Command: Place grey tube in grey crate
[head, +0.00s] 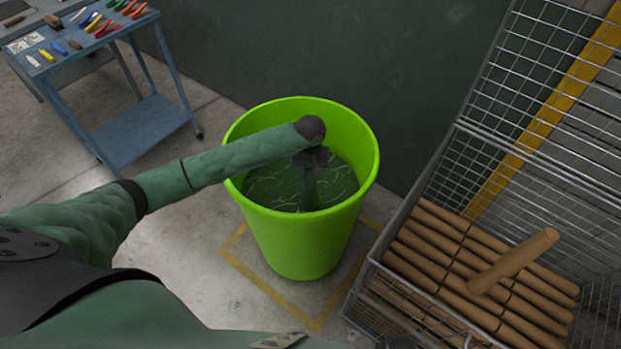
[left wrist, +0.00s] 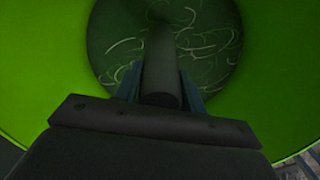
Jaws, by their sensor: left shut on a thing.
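A dark grey tube (head: 309,188) hangs roughly upright inside the lime-green bin (head: 306,240). My left gripper (head: 311,160) is over the bin's opening and is shut on the tube's upper part. In the left wrist view the tube (left wrist: 160,65) runs away from me between the fingers (left wrist: 160,92), toward the dark bottom of the bin. I cannot tell whether its lower end touches the contents. No solid grey crate is plain to see; a grey wire-mesh container (head: 372,262) stands at the right.
The mesh container holds several brown rolls, with one lying at an angle on top (head: 515,262). A blue-grey tool cart (head: 142,130) with coloured tools stands at the upper left. A yellow floor outline (head: 262,293) surrounds the bin. A dark wall is close behind.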

